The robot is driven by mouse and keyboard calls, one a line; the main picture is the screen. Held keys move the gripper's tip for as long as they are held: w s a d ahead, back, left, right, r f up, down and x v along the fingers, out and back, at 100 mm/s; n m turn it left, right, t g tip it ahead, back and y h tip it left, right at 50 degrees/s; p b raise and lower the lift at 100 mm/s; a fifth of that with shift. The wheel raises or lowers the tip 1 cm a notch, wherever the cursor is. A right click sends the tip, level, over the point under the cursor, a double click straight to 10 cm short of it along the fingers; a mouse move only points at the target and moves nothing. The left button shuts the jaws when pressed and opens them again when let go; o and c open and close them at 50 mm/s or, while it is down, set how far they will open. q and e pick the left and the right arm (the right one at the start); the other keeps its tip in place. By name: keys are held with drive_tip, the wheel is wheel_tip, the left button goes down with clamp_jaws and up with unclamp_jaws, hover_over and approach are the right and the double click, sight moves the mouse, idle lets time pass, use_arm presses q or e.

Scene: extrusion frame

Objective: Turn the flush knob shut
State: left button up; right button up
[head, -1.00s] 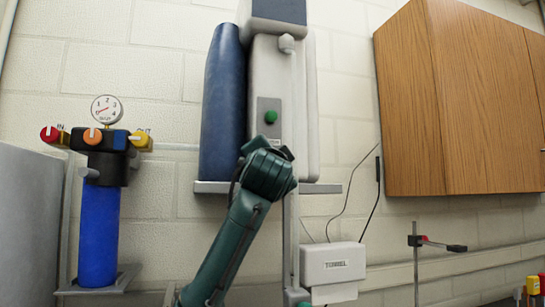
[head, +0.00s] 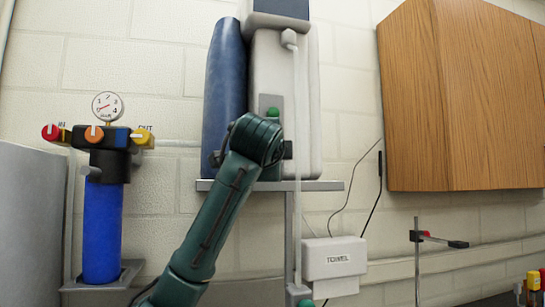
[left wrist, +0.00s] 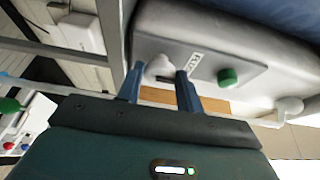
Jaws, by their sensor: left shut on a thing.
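The flush knob looks like the pale grey knob (left wrist: 158,65) on the grey panel (left wrist: 208,80) in the left wrist view, beside a small label that I cannot read clearly. My left gripper (left wrist: 161,72) has its two blue fingers on either side of this knob and is shut on it. In the head view my left arm's dark green wrist covers the lower panel, so the knob and fingertips are hidden there. A green knob (left wrist: 228,77) sits on the same panel; it also shows above my wrist in the head view (head: 272,113). My right gripper is not in view.
The white water unit (head: 300,100) stands on a wall shelf (head: 320,185) beside a blue cylinder (head: 222,90). A blue filter with a gauge (head: 107,106) is at left. A wooden cabinet (head: 460,100) hangs at right; a towel box (head: 333,258) is below.

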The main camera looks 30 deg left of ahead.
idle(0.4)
use_arm(q)
drive_tip(key=o, duration=1)
drive_tip(key=b+v, duration=0.4)
drive_tip(key=v, duration=0.9)
drive_tip(key=shift+s, duration=0.1)
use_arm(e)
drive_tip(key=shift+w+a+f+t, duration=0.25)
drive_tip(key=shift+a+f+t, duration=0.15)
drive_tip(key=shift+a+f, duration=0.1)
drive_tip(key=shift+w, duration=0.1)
